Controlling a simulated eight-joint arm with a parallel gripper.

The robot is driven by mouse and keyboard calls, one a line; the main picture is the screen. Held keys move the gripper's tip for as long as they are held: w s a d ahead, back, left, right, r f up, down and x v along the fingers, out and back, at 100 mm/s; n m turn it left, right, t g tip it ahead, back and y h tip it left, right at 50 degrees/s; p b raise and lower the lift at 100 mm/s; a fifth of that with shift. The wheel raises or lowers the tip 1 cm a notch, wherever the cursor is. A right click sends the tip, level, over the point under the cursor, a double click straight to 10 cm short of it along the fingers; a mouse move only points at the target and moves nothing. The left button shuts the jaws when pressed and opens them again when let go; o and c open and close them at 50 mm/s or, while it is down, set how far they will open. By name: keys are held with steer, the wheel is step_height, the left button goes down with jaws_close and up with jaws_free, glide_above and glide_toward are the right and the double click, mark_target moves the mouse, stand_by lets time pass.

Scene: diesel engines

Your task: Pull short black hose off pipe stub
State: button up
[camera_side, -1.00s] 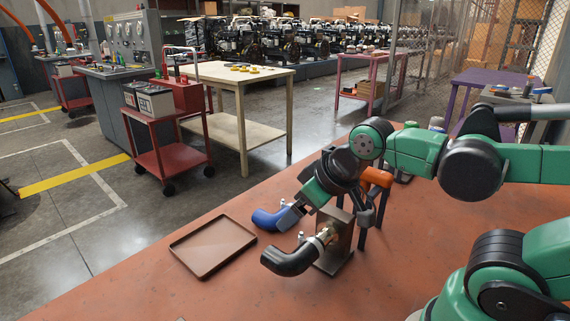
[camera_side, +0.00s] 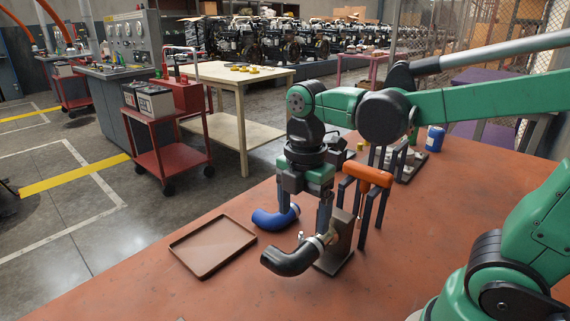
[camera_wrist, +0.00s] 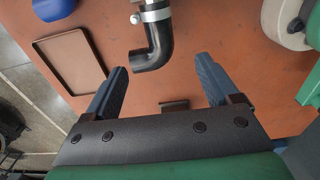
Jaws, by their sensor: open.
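The short black hose (camera_side: 290,259) is a bent elbow. Its inner end is around the pipe stub (camera_side: 329,236) on an upright metal bracket (camera_side: 341,244), and its free end points left. In the wrist view the black hose (camera_wrist: 156,42) lies beyond my fingertips, between their lines, with a silver clamp (camera_wrist: 151,15) near the top. My gripper (camera_side: 302,220) points down above and behind the hose in the side view. In the wrist view my gripper (camera_wrist: 160,68) is open with nothing between its fingers. I cannot tell its exact height over the hose.
A blue elbow hose (camera_side: 275,219) lies just behind the black one. A shallow brown tray (camera_side: 213,246) is to the left. The front left of the red bench (camera_side: 225,292) is clear.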

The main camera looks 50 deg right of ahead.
mark_target(302, 251)
steer(key=shift+f, duration=4.35)
jaws_close()
steer(key=shift+a, duration=2.25)
steer(key=shift+r, duration=0.15)
steer(key=shift+r, duration=2.35)
